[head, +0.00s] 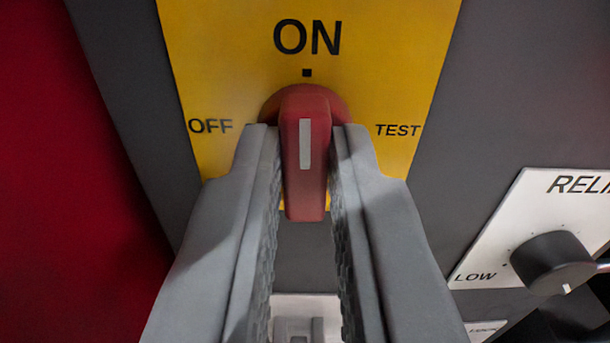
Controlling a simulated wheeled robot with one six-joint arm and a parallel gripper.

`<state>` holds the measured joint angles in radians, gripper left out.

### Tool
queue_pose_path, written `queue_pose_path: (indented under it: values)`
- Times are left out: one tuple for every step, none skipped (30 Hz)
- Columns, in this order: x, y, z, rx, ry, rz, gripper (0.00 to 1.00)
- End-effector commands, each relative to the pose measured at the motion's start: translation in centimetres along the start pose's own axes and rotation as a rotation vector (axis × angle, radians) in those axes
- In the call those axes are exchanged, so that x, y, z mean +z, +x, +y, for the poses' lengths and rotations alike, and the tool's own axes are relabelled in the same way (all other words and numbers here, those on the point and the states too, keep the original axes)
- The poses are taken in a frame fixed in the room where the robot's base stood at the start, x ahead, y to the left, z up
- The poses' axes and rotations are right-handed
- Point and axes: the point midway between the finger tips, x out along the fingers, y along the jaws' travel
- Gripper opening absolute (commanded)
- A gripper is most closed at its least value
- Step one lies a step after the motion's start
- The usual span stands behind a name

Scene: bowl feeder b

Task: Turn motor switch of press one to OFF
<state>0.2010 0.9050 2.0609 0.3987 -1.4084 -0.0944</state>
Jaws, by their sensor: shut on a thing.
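The motor switch (305,190) is a red rotary knob with a white pointer line, on a yellow plate (400,60). The plate reads ON at the top, OFF at the left and TEST at the right. The knob's white line stands upright, in line with the black mark under ON. My gripper (306,140) has its two grey fingers on either side of the knob's handle and is shut on it. The fingertips hide parts of the knob's round base.
A black knob (550,262) on a white plate (515,235) marked LOW and partly readable "RELI" sits at the lower right. A red surface (70,200) fills the left side. A pale part (305,310) shows below, between my fingers. Grey panel surrounds the yellow plate.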

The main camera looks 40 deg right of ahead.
Motion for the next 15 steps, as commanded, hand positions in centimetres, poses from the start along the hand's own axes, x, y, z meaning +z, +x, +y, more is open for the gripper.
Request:
queue_pose_path:
  values:
    - [-0.01, -0.01, -0.02, 0.0, -0.026, 0.0, 0.0]
    - [0.0, -0.01, -0.02, 0.0, -0.046, 0.0, 0.0]
    - [-0.01, -0.01, -0.04, 0.0, -0.075, 0.0, 0.0]
    - [0.0, -0.01, -0.05, 0.0, -0.097, 0.0, 0.0]
    - [0.0, -0.01, -0.05, 0.0, -0.12, 0.0, 0.0]
    - [0.0, -0.01, -0.07, 0.0, -0.147, 0.0, 0.0]
    - [0.0, -0.01, -0.07, 0.0, -0.165, 0.0, 0.0]
    - [0.0, -0.01, -0.08, 0.0, -0.183, 0.0, 0.0]
    - [0.0, -0.01, -0.09, 0.0, -0.202, 0.0, 0.0]
    - [0.0, -0.01, -0.1, 0.0, -0.213, 0.0, 0.0]
    - [0.0, -0.01, -0.1, 0.0, -0.223, 0.0, 0.0]
    - [0.0, -0.01, -0.1, 0.0, -0.232, 0.0, 0.0]
    - [0.0, -0.01, -0.11, 0.0, -0.236, 0.0, 0.0]
    - [0.0, -0.01, -0.11, 0.0, -0.239, 0.0, 0.0]
    - [0.0, -0.01, -0.11, 0.0, -0.24, 0.0, 0.0]
